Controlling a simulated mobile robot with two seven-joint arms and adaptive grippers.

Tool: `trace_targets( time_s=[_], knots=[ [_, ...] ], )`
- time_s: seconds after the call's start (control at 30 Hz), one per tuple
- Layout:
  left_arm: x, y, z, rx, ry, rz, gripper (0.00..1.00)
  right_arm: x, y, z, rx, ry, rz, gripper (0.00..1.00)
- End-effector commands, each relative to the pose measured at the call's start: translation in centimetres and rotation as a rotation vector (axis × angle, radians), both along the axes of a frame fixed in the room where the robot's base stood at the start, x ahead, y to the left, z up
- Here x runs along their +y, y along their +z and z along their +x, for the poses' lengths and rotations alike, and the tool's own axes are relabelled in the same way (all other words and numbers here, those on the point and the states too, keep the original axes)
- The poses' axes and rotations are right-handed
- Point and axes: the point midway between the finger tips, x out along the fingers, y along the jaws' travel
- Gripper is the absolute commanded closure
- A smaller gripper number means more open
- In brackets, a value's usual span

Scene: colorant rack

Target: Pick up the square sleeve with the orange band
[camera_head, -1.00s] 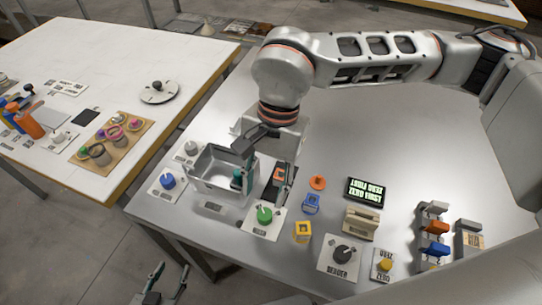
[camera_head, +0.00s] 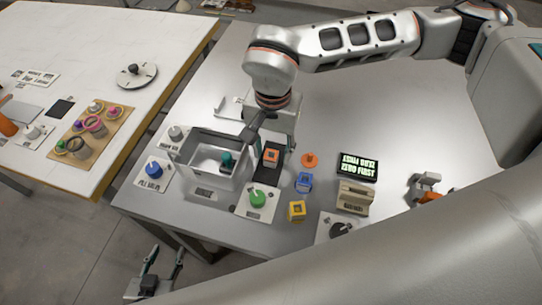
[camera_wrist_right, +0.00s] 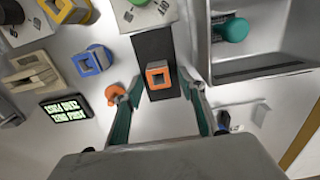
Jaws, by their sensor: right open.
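The orange-banded square sleeve (camera_head: 271,156) stands on a dark strip (camera_head: 266,174) between the metal tray and the orange ring. It also shows in the right wrist view (camera_wrist_right: 158,75), a square block with a square opening. My right gripper (camera_wrist_right: 160,84) is open and empty, its teal fingers spread to either side of the sleeve in that view. The height gap is unclear. In the head view, my right gripper (camera_head: 258,130) is behind the sleeve, its fingertips not clearly visible. My left gripper (camera_head: 163,268) is open and empty, off the table's front edge.
A metal tray (camera_head: 183,160) with a teal knob (camera_head: 227,159) stands left of the sleeve. A green knob (camera_head: 258,196) is in front.

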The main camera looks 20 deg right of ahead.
Motion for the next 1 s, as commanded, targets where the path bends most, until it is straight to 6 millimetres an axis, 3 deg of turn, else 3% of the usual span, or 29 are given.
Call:
trace_targets(
  time_s=[0.27,0.37,0.4,0.77,1.0],
  knots=[
    [0.0,0.6,0.5,-0.013,0.000,-0.001,0.60,0.0,-0.2,0.0,0.000,0.000,0.000,0.62],
    [0.0,0.6,0.5,-0.014,0.000,0.000,0.60,0.0,-0.2,0.0,0.000,0.000,0.000,0.88],
    [0.0,0.6,0.5,-0.014,0.000,0.000,0.60,0.0,-0.2,0.0,0.000,0.000,0.000,0.92],
    [0.1,0.4,0.4,-0.011,0.001,0.000,0.60,0.0,-0.1,0.0,0.000,0.000,0.000,0.92],
    [0.1,0.5,0.4,-0.009,0.002,0.000,0.60,0.0,1.7,0.1,-0.003,0.000,0.001,0.92]
  ],
)
